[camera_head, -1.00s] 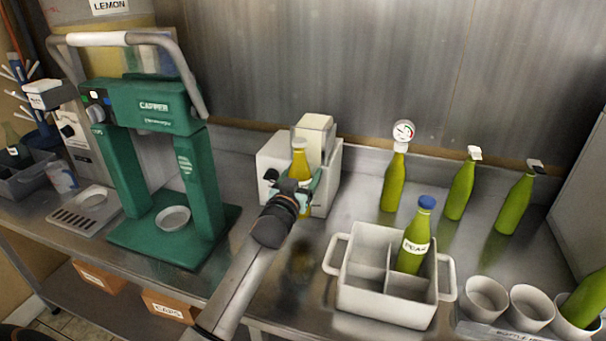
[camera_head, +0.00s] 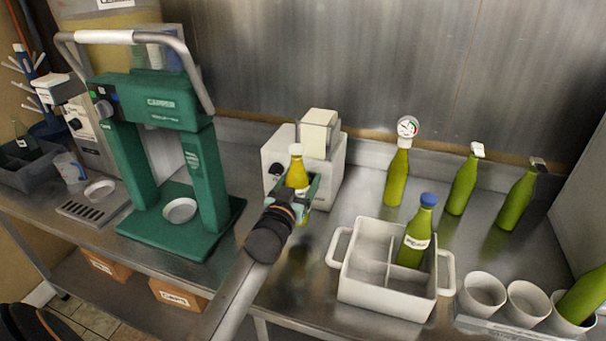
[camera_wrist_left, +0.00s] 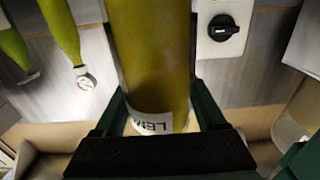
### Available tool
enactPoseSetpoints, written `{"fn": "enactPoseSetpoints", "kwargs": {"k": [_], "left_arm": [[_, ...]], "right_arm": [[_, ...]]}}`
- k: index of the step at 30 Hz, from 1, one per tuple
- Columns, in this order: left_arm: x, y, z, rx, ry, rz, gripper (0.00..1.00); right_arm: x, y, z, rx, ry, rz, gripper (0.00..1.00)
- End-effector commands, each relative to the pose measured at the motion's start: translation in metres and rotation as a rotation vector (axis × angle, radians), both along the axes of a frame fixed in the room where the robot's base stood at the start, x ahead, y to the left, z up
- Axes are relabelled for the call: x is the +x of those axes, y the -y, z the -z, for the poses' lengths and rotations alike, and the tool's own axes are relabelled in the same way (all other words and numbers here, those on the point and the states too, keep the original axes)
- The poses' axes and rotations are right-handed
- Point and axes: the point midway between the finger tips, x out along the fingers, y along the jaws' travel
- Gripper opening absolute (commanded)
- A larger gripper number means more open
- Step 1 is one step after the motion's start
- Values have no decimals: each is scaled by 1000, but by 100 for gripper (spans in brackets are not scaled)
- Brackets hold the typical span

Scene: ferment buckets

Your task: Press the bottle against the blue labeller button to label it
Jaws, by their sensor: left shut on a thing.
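My left gripper (camera_head: 300,194) is shut on a yellow-green bottle (camera_head: 297,172) with a white cap. It holds the bottle in front of the pale labeller (camera_head: 332,157), slightly tilted. In the left wrist view the bottle (camera_wrist_left: 152,60) fills the middle between the fingers, and a white label (camera_wrist_left: 150,124) reading "LEM" shows on it. The labeller's black knob (camera_wrist_left: 222,28) is to the right of the bottle there. The blue button is not visible. I cannot tell whether the bottle touches the labeller. My right gripper is not in view.
A green capper (camera_head: 165,105) stands left of the labeller. A pale divided crate (camera_head: 378,297) holds a blue-capped labelled bottle (camera_head: 415,240). Several green bottles stand behind it. Pale cups (camera_head: 482,294) stand at the right front.

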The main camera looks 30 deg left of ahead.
Motion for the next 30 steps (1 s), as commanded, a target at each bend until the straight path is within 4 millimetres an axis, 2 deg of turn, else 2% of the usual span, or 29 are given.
{"fn": "enactPoseSetpoints", "kwargs": {"k": [13, 21, 30], "left_arm": [[-5, 1, -6, 1, 6, 1, 0], [-29, 7, -16, 0, 5, 0, 0], [-54, 13, -24, 1, 6, 0, 0]], "right_arm": [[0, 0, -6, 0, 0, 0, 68], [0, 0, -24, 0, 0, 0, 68], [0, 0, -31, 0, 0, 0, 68]]}}
